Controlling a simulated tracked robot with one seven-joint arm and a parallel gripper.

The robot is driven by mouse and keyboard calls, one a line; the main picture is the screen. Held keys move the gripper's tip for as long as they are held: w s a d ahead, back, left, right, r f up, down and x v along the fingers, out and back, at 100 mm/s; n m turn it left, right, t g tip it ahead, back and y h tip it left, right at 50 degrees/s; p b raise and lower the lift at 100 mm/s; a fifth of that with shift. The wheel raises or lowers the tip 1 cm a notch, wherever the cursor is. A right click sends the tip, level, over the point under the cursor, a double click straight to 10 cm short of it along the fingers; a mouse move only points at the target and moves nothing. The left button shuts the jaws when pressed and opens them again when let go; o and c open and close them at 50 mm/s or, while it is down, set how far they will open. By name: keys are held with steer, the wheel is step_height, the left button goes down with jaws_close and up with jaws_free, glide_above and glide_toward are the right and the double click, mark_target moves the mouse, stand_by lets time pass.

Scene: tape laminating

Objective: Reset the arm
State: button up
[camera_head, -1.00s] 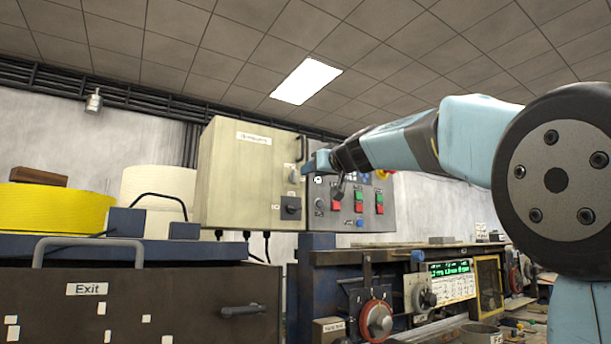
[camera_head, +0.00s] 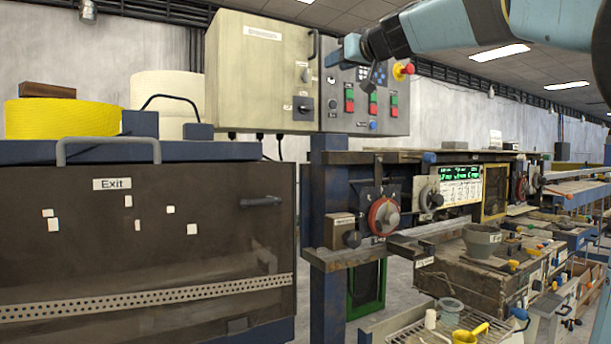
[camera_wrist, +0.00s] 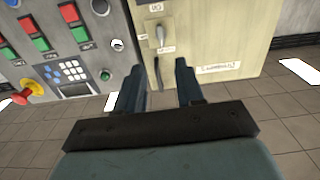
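My gripper (camera_head: 343,52) is in the air in front of the upper left of the control panel (camera_head: 345,118), at the end of my raised light-blue arm. In the wrist view my gripper (camera_wrist: 158,82) has its two dark fingers apart with nothing between them. The wrist view is upside down. The panel (camera_wrist: 20,65), with green and red buttons, a keypad and a red emergency knob, is at its upper left. The beige cabinet (camera_wrist: 215,35), with a rotary switch, is beyond the fingers. I cannot tell the exact gap, but no contact shows.
The brown-fronted Exit machine (camera_head: 150,250) stands at left with a yellow roll (camera_head: 62,118) and a white roll (camera_head: 170,98) on top. A workbench with a red-rimmed dial (camera_head: 384,216), a grey cup (camera_head: 481,240) and a yellow scoop (camera_head: 468,334) extends right.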

steer(key=s+d+f+m+g+h, duration=0.1)
steer(key=s+d+f+g+h, duration=0.1)
steer(key=s+f, duration=0.8)
steer(key=s+d+f+m+g+h, duration=0.2)
steer(key=s+f+g, duration=0.3)
steer(key=f, duration=1.7)
steer(key=s+d+f+m+g+h, duration=0.2)
steer(key=s+d+f+g+h, duration=0.1)
steer(key=s+f, duration=1.3)
steer(key=shift+d+f+g+h, duration=0.2)
steer(key=shift+d+g+h, duration=0.15)
steer(key=shift+d, duration=0.3)
steer(key=shift+s, duration=0.15)
